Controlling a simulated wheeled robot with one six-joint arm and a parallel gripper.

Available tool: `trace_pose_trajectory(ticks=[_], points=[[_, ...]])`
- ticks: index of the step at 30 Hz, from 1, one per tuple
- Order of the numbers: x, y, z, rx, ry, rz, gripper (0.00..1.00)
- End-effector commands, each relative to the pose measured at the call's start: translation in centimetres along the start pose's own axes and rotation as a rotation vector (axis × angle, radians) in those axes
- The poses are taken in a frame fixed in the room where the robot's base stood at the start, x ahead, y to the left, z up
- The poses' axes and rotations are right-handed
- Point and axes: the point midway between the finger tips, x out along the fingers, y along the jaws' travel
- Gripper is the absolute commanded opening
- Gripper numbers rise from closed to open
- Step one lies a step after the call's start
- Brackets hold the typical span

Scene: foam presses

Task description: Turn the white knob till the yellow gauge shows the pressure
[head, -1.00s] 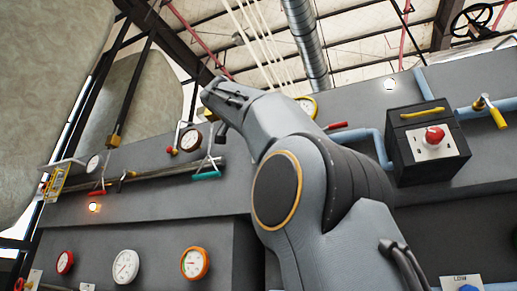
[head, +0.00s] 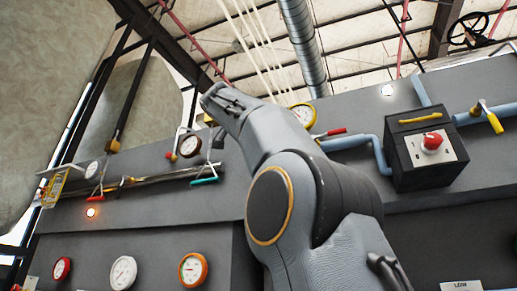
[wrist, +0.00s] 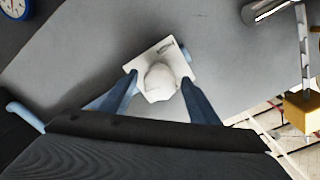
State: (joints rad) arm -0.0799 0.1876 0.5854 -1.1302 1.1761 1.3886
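The white knob (wrist: 159,82) sits on a pale square plate in the wrist view, near the middle. My gripper (wrist: 158,88) is open, with one blue-grey finger on each side of the knob. Gaps show between both fingers and the knob, so it is not held. The yellow gauge (head: 303,115) is on the upper part of the machine in the head view, partly hidden by my arm. Its needle and reading are too small to make out. The knob cannot be made out in the head view.
A black box with a red knob (head: 432,142) stands at right. Red (head: 62,268), white (head: 123,272) and orange (head: 193,270) gauges line the lower panel. Blue pipe (head: 360,143) runs right of my arm. A blue-rimmed gauge (wrist: 14,7) shows in the wrist view's corner.

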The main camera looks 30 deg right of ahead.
Motion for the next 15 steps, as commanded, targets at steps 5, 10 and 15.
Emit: trace_pose_trajectory(ticks=[5,10,15], points=[[-0.2,0.0,0.0,0.0,0.0,-0.001,0.55],[-2.2,0.0,0.1,0.002,-0.002,-0.003,0.55],[-5.1,0.0,0.2,0.001,-0.003,-0.004,0.55]])
